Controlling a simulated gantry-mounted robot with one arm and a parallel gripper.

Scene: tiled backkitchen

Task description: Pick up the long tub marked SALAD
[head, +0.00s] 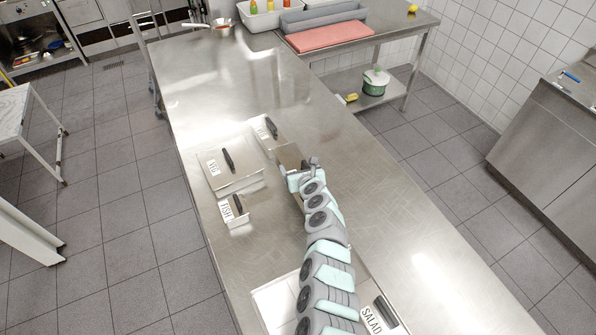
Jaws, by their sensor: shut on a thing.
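The long tub marked SALAD (262,299) lies across the near end of the steel counter, with a pale lid, a black handle and a label at its right end. My arm passes over it and hides its middle. My gripper (298,178) is well beyond it, farther up the counter. The gripper is shut on a small brown-topped thing (289,156), partly hidden by the gripper. I cannot tell whether that thing is raised off the counter.
Left of my gripper stand a wide lidded tub (243,180) and a small tub marked FISH (239,221). Another lidded tub (262,127) is just beyond. A pan (222,28) and a red board (327,36) are far back. The counter's right side is clear.

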